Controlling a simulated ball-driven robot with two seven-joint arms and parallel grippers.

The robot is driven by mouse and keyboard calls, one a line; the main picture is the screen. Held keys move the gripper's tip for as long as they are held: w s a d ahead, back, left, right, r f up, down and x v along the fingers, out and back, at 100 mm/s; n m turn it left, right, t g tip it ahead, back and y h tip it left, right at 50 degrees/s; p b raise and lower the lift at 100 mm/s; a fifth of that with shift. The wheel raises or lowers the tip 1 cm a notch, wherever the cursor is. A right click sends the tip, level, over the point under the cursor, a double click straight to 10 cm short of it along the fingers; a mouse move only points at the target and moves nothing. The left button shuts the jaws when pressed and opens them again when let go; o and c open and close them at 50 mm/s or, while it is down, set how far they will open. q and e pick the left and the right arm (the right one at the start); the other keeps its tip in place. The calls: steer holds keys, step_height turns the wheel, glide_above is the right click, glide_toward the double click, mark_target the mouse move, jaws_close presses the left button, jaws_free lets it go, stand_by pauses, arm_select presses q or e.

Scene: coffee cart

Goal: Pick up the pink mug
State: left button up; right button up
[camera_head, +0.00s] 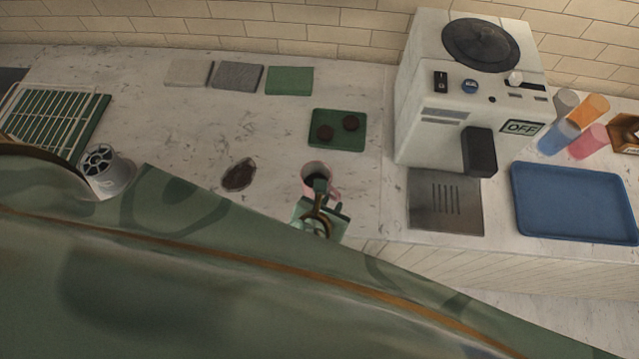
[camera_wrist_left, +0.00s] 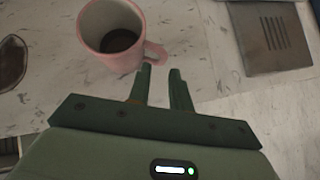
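The pink mug (camera_head: 306,175) stands upright on the pale counter in the head view, with dark liquid inside. It also shows at the top left of the left wrist view (camera_wrist_left: 112,61), its handle (camera_wrist_left: 157,53) pointing right toward my fingers. My left gripper (camera_head: 321,194) is just in front of the mug and partly covers it in the head view. In the left wrist view my left gripper (camera_wrist_left: 161,70) has its two fingers apart with nothing held between them. The fingertips are very close to the handle; whether they touch it I cannot tell. My right gripper is not in view.
A dark spill (camera_head: 239,175) lies left of the mug. A green tray (camera_head: 338,141) with two dark round pieces is behind it. A coffee machine (camera_head: 425,130) with a metal drip plate (camera_head: 425,215) stands right, beside a blue tray (camera_head: 575,200) and several coloured cups (camera_head: 588,108).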

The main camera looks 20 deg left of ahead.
arm_select(q)
steer(key=shift+w+f+b, duration=0.3)
steer(key=shift+w+f, duration=0.2)
steer(key=shift+f, duration=0.05)
steer(key=b+x, duration=0.1)
steer(key=x, duration=0.1)
steer(key=b+x, duration=0.2)
steer(key=shift+d, duration=0.2)
steer(key=shift+w+f, duration=0.2)
steer(key=shift+w, duration=0.1)
steer(key=shift+r, duration=0.1)
steer(key=shift+c, duration=0.3)
jaws_close()
